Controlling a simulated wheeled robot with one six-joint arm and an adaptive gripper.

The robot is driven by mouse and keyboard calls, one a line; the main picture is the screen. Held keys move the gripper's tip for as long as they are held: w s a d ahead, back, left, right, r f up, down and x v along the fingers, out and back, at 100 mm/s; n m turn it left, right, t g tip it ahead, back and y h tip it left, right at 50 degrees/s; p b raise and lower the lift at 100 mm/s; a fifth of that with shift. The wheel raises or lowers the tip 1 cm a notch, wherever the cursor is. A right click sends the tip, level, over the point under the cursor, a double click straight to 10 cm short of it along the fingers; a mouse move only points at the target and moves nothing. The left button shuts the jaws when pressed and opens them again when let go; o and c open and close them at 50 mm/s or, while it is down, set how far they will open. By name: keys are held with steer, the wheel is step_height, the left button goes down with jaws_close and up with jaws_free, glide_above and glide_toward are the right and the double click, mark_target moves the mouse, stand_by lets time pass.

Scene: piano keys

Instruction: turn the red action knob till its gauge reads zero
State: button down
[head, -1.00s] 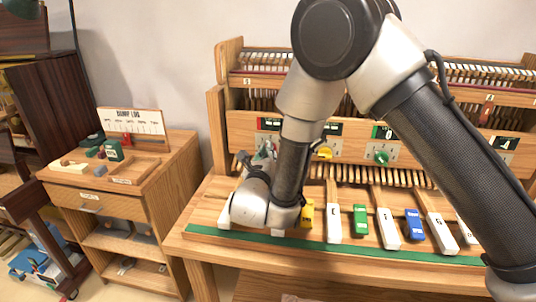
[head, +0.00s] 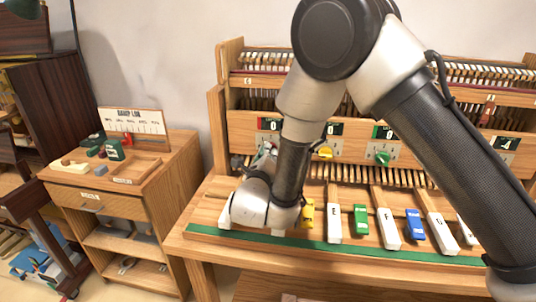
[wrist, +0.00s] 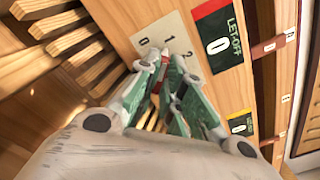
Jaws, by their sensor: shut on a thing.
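My gripper (wrist: 166,65) is shut on the red knob (wrist: 165,60); only a small red part of it shows between the fingertips in the wrist view. The pale dial plate (wrist: 160,35) behind it carries the marks 0, 1 and 2. The red-framed gauge (wrist: 218,46) labelled LET-OFF beside it reads 0. In the head view the red gauge (head: 270,124) also shows a 0.
A yellow knob (head: 325,153) and a green knob (head: 383,157) sit to the right on the same panel. The green gauge (head: 382,132) reads 0 and the far-right gauge (head: 505,144) reads -4. Keys (head: 387,228) lie below. A wooden side cabinet (head: 120,208) stands at left.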

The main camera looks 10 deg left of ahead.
steer(key=c, duration=1.5)
jaws_free()
steer(key=shift+c, duration=0.2)
steer(key=s, duration=1.2)
